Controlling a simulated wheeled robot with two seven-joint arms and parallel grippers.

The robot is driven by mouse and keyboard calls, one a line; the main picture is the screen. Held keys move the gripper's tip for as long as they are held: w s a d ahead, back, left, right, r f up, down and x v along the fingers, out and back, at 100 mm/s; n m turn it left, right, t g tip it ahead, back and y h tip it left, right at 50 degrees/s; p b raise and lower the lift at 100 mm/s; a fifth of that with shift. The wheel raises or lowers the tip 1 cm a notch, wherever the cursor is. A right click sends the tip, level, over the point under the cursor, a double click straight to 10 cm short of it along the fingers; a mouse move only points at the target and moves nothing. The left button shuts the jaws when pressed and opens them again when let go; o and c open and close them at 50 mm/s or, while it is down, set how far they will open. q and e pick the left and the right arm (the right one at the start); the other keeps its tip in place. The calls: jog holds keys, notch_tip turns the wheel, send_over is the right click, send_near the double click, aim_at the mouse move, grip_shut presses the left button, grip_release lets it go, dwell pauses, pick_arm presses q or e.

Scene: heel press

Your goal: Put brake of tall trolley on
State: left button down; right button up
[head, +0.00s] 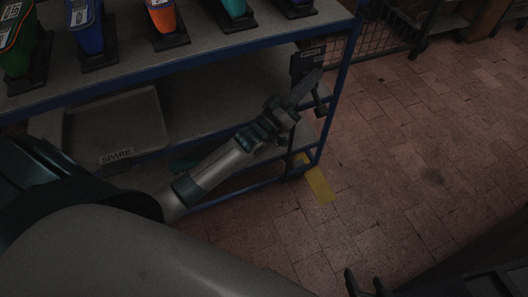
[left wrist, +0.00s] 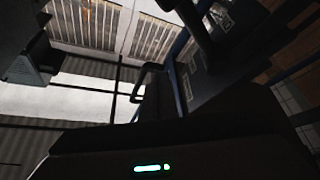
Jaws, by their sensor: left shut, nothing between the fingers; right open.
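A blue-framed shelf unit (head: 232,45) fills the upper left of the head view; I cannot tell whether it is the tall trolley. A small dark labelled box (head: 308,60) sits at its right corner post. My left gripper (head: 302,90) is shut and empty, in front of this post and just below the box; I cannot tell whether it touches anything. My right gripper (head: 364,284) is open and empty over the floor at the bottom edge. I cannot make out a brake pedal. The left wrist view is dark, with dark shapes close to the camera.
A tray labelled SPARE (head: 120,125) lies on the shelf below. Yellow tape (head: 318,182) marks the floor beside the post. The brick floor (head: 420,150) on the right is clear. A mesh panel (head: 388,28) stands behind.

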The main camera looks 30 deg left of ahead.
pick_arm(q)
jog(key=s+a+f+b, duration=0.2)
jog(key=s+a+b, duration=0.1)
jog(key=s+a, duration=0.4)
jog(key=s+d+f+m+g+y+p, duration=0.1)
jog(key=s+f+g+y, duration=0.1)
jog(key=f, duration=1.1)
jog(key=s+d+f+g+y+p, duration=0.1)
jog(key=s+f+g, duration=0.4)
jog(key=f, duration=0.7)
jog(key=s+d+f+m+g+y+p, duration=0.1)
jog(key=s+f, duration=0.4)
jog(key=f, duration=0.8)
jog(key=g+y+p, duration=0.1)
jog(key=g+y, duration=0.1)
jog(key=shift+s+d+f+m+g, duration=0.3)
jog(key=shift+s+f, duration=0.05)
jog(key=shift+s, duration=0.05)
pick_arm(e)
notch_tip(320, 180, up, 2)
